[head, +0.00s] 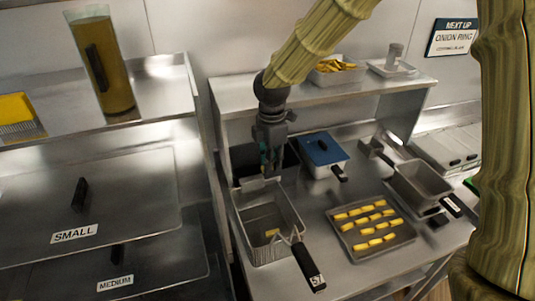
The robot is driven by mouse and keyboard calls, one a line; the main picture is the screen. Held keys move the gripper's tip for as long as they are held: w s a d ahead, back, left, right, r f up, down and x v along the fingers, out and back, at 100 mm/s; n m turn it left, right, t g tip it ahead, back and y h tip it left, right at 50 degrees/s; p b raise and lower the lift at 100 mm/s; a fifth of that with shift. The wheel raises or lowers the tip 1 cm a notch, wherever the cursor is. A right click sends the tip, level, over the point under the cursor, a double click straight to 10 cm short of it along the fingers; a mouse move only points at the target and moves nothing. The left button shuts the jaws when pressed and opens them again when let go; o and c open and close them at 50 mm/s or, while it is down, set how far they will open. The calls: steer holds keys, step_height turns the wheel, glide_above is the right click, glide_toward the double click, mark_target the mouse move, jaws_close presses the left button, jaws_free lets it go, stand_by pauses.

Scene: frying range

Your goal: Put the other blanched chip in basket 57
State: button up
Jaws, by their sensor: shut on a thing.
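Basket 57 (246,246) is a metal basket at the front left of the steel counter, its black handle marked 57 pointing to the front right. One yellow chip (272,232) lies on its floor. My gripper (268,172) is above the back edge of the basket, pointing down. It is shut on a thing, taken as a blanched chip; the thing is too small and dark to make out. A tray (352,247) with several yellow chips in rows lies to the right of the basket.
A blue-lidded container (322,150) stands behind the tray. Another metal basket (422,182) with a black handle is at the right. A raised shelf (235,95) behind carries a pan of yellow food (337,68). An oil jug (103,60) stands at the left.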

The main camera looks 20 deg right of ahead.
step_height(320, 180, down, 5)
steer(key=shift+s+a+f, duration=0.1)
steer(key=shift+s+f, duration=0.05)
steer(key=o, duration=0.7)
steer(key=shift+o, duration=0.3)
steer(key=shift+s, duration=0.2)
steer(key=shift+w, duration=0.1)
step_height(320, 180, up, 12)
steer(key=shift+r, duration=0.1)
stand_by(0.3)
